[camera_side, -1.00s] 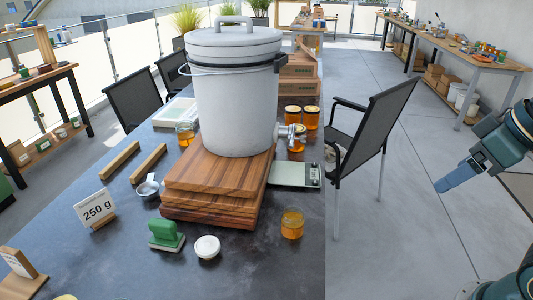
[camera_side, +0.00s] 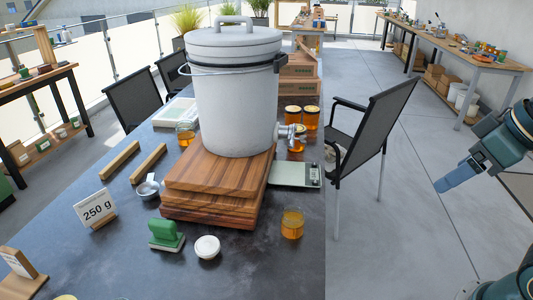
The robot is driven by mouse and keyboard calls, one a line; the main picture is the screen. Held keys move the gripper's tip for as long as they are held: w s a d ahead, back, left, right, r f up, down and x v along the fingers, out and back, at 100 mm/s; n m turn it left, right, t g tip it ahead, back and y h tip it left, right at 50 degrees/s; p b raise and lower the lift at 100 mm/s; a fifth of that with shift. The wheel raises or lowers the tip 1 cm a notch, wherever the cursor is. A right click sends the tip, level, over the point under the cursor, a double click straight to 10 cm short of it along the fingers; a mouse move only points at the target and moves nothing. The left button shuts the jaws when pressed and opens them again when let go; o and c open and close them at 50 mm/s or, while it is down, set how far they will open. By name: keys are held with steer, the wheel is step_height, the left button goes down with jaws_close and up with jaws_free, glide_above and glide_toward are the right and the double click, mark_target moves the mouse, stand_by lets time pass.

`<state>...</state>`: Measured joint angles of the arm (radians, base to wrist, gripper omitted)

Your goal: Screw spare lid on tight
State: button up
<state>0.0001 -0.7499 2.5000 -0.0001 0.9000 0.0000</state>
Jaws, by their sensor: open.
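A white round lid-like piece (camera_side: 207,247) lies on the dark table near its front. I cannot tell for sure that it is the spare lid. A small glass jar of amber honey (camera_side: 292,225) stands upright to its right, near the table's right edge, apart from it. No lid shows clearly on this jar. My gripper (camera_side: 441,186) is at the far right, off the table over the floor, pointing down and left. It is open, with nothing seen in it, and well apart from the jar and the white piece.
A large white honey bucket (camera_side: 235,105) with a tap (camera_side: 293,137) stands on stacked wooden boards (camera_side: 210,205). A scale (camera_side: 296,174) and several honey jars (camera_side: 311,118) are behind. A green-handled tool (camera_side: 165,236) and a 250 g sign (camera_side: 96,210) stand left. A chair (camera_side: 372,120) is beside the table.

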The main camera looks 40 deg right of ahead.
steer(key=shift+o, duration=0.4)
steer(key=shift+w, duration=0.1)
stand_by(0.4)
steer(key=w+a+r+m+g, duration=0.1)
steer(key=w+a+r, duration=0.1)
steer(key=w, duration=0.5)
steer(key=w+a+r, duration=0.2)
steer(key=w+r, duration=0.1)
steer(key=w, duration=0.4)
steer(key=m+g, duration=0.4)
steer(key=g, duration=0.1)
glide_above(207, 244)
steer(key=shift+f, duration=15.95)
steer(key=shift+s+f, duration=0.1)
steer(key=shift+f, duration=0.1)
steer(key=shift+f, duration=3.3)
